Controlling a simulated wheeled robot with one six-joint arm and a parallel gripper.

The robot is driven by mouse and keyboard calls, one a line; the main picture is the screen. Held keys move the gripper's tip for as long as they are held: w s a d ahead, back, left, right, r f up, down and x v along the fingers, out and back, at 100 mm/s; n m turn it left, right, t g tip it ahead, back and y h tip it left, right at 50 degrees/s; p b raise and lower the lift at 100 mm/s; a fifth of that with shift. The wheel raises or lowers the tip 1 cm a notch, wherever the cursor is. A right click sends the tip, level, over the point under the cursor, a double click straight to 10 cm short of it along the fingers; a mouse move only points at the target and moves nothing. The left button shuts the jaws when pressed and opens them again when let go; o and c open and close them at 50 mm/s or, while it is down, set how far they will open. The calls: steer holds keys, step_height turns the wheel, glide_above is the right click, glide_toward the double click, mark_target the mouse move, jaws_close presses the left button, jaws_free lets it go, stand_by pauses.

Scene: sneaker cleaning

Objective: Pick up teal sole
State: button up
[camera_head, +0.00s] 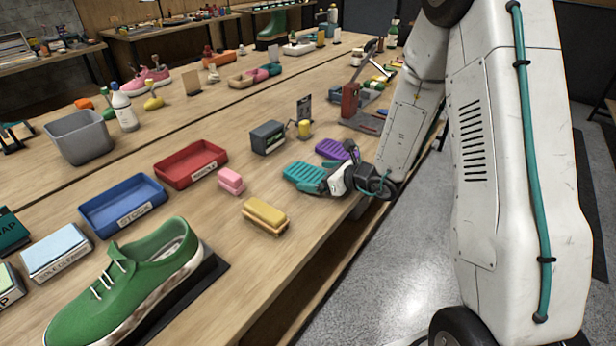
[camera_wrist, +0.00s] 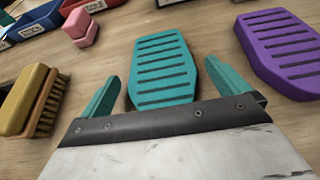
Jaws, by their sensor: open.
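The teal sole (camera_head: 303,173) lies flat on the wooden table near its right edge, with dark grooves across its top. In the wrist view the teal sole (camera_wrist: 166,68) lies straight ahead, its near end reaching between the fingers. My gripper (camera_wrist: 166,92) is open, with one teal finger on each side of the sole's near end. The right finger looks close to the sole's edge; I cannot tell if it touches. In the head view my gripper (camera_head: 335,182) is at the sole's near end and hides part of it.
A purple sole (camera_wrist: 287,50) lies just right of the teal one. A yellow brush (camera_wrist: 33,100) is to the left, and pink blocks (camera_head: 231,181) lie beyond it. A red tray (camera_head: 190,164), blue tray (camera_head: 122,204) and green sneaker (camera_head: 125,285) are farther left. A grey box (camera_head: 268,137) stands behind.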

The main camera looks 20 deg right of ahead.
steer(key=shift+x, duration=1.1)
steer(key=shift+r, duration=0.1)
steer(key=c, duration=1)
steer(key=shift+r, duration=0.15)
